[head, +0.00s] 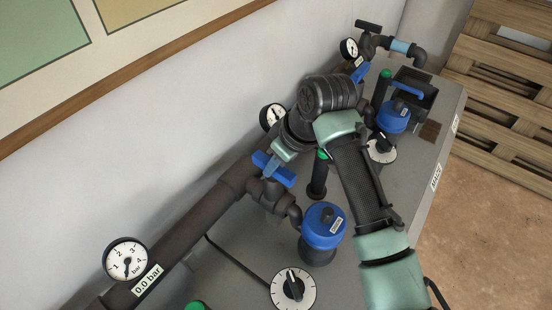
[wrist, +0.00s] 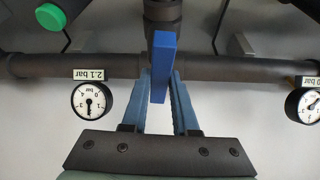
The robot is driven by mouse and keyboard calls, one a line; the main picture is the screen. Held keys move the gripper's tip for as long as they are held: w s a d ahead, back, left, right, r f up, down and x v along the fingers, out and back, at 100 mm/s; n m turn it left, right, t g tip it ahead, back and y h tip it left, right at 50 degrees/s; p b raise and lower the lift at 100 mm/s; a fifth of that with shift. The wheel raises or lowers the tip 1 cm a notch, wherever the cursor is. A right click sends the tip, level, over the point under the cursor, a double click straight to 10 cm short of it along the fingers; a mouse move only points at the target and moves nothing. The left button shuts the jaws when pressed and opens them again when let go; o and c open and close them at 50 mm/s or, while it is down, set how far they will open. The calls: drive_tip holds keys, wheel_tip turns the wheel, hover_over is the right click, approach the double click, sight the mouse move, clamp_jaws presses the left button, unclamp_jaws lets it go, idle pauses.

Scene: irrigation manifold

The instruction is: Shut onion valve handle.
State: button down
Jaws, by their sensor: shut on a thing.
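A blue valve handle (head: 286,176) sits on a branch off the dark main pipe, near the middle of the head view. In the wrist view the handle (wrist: 163,62) is an upright blue bar crossing the main pipe, in line with the branch pipe above it. My gripper (head: 269,166) reaches it from above. Its two blue-grey fingers (wrist: 161,88) stand on either side of the handle, shut on it. The finger contact is partly hidden in the head view. I cannot read the small valve labels, so no name shows on this handle.
A gauge (head: 126,260) tagged 0.0 bar is at left; another gauge (wrist: 91,100) is tagged 2.1 bar. A blue-capped canister (head: 324,226) and a dial (head: 293,288) stand below the handle. Another blue-capped canister (head: 391,116) is farther back. A wall runs behind the pipe.

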drive_tip(key=m+p, duration=0.2)
drive_tip(key=m+h+p, duration=0.1)
drive_tip(key=shift+s+a+r+t, duration=0.15)
drive_tip(key=shift+r+t, duration=0.1)
drive_tip(key=shift+t, duration=0.15)
drive_tip(key=m+h+p, duration=0.1)
drive_tip(key=m+p, duration=0.1)
drive_tip(key=p, duration=0.1)
drive_tip(key=m+h+p, duration=0.1)
drive_tip(key=m+p, duration=0.2)
drive_tip(key=shift+a+m+t, duration=0.15)
drive_tip(key=shift+m+t, duration=0.15)
drive_tip(key=shift+t, duration=0.1)
drive_tip(key=m+h+p, duration=0.1)
drive_tip(key=m+p, duration=0.2)
drive_tip(key=m, duration=0.1)
drive_tip(key=shift+a+h, duration=0.1)
drive_tip(key=shift+h, duration=0.3)
drive_tip(key=shift+w+f+m+g+h+p, duration=0.1)
drive_tip(key=shift+m+g+h+p, duration=0.15)
drive_tip(key=shift+m, duration=0.8)
drive_tip(key=shift+w+f+m+g+h+p, duration=0.1)
drive_tip(key=shift+m+h, duration=0.25)
drive_tip(key=shift+m, duration=0.7)
drive_tip(key=c, duration=0.7)
unclamp_jaws()
drive_tip(key=shift+s, duration=0.1)
drive_tip(key=b+v, duration=0.1)
drive_tip(key=v, duration=1.2)
